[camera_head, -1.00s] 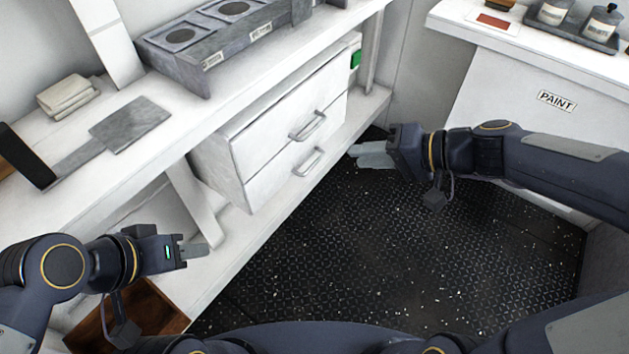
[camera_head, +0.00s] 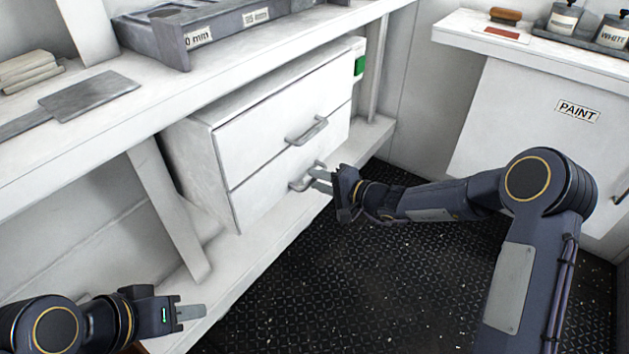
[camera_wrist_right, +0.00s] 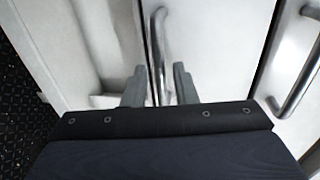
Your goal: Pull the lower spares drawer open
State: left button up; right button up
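The lower spares drawer (camera_head: 270,180) is the lower of two white drawer fronts in a cabinet under the bench. Its front looks flush with the upper one. Its grey bar handle (camera_head: 297,184) is partly covered by my right gripper (camera_head: 320,179) in the head view. In the right wrist view, the handle (camera_wrist_right: 158,50) runs between the two fingers of my right gripper (camera_wrist_right: 160,88). The fingers are apart, with gaps to the bar. My left gripper (camera_head: 190,312) is at the lower left, away from the drawers; its finger gap is not clear.
The upper drawer (camera_head: 280,125) has its own bar handle (camera_head: 307,131). A slanted bench leg (camera_head: 170,210) stands left of the cabinet. A white cupboard labelled PAINT (camera_head: 577,111) stands at the right. The dark tread floor (camera_head: 400,290) before the drawers is clear.

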jog(key=shift+x, duration=0.85)
grip_shut()
jog(key=shift+d, duration=0.1)
jog(key=f+b+v, duration=0.2)
jog(key=v, duration=0.7)
jog(key=f+b+v, duration=0.1)
jog(key=b+v, duration=0.2)
jog(key=v, duration=0.7)
jog(key=shift+s+d+f, duration=0.4)
jog(key=shift+s, duration=0.05)
